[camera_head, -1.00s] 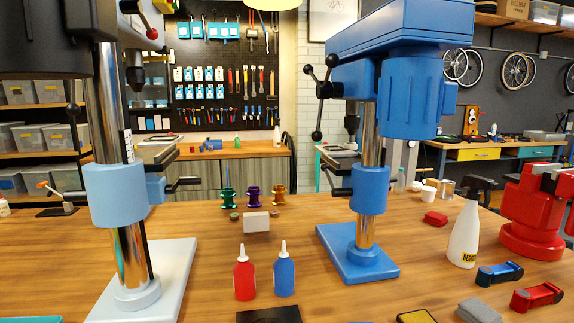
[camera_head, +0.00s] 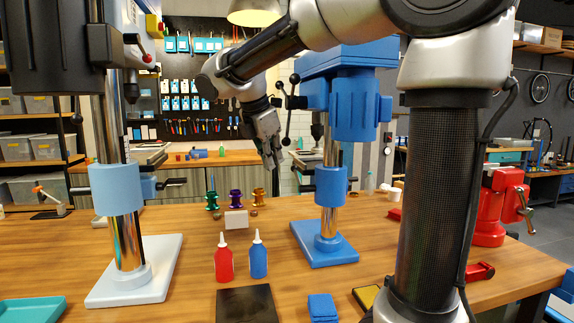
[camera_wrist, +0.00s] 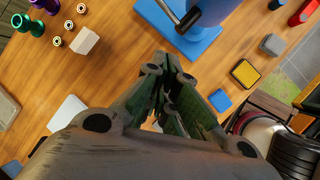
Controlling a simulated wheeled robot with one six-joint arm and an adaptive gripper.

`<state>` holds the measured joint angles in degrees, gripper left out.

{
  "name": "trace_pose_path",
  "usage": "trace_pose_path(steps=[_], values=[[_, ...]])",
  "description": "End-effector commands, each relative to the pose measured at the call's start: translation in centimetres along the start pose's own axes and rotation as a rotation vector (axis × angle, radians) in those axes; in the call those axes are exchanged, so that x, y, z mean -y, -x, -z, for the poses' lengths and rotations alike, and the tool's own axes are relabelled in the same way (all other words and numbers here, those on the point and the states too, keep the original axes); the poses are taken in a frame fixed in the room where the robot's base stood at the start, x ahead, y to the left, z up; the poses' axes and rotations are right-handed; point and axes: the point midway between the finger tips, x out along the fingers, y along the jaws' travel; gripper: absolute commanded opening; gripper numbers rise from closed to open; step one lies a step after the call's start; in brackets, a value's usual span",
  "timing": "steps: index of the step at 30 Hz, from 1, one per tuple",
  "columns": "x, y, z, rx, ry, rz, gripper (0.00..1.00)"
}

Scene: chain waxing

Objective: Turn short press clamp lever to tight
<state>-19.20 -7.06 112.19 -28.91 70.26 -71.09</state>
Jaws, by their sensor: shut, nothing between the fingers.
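The shorter, deep-blue press (camera_head: 326,232) stands on the bench right of centre, with a blue collar on its chrome column. Its dark clamp lever (camera_head: 305,188) sticks out to the left of that collar. In the wrist view a black-tipped lever (camera_wrist: 187,20) shows at the top, beside the blue press parts. The lever's tightness cannot be told. My gripper (camera_head: 272,163) hangs above and left of the lever, clear of it, pointing down. In the wrist view my gripper (camera_wrist: 168,68) has its fingertips together with nothing between them.
A taller press with a light-blue collar (camera_head: 115,188) stands at left on a white base (camera_head: 137,272). Red and blue bottles (camera_head: 258,258), coloured spools (camera_head: 236,199) and a white block (camera_head: 236,220) sit between. A red vise (camera_head: 490,215) stands at right.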

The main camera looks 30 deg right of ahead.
Motion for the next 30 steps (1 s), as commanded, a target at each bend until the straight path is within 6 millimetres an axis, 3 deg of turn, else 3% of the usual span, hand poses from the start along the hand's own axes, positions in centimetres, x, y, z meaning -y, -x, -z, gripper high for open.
trace_pose_path(steps=[3, 6, 10, 14, 20, 30], values=[[-2.9, 2.2, -1.9, 0.102, 0.412, 0.006, 0.0], [-4.0, 3.6, -3.3, 0.159, 0.685, 0.037, 0.0], [-4.2, 4.5, -4.4, 0.191, 0.911, 0.075, 0.0], [-4.1, 4.5, -4.8, 0.196, 1.007, 0.094, 0.0], [-4.0, 2.1, -5.3, 0.194, 1.021, 0.099, 0.0], [-4.1, -5.0, -6.8, 0.193, 1.019, 0.099, 0.0]])
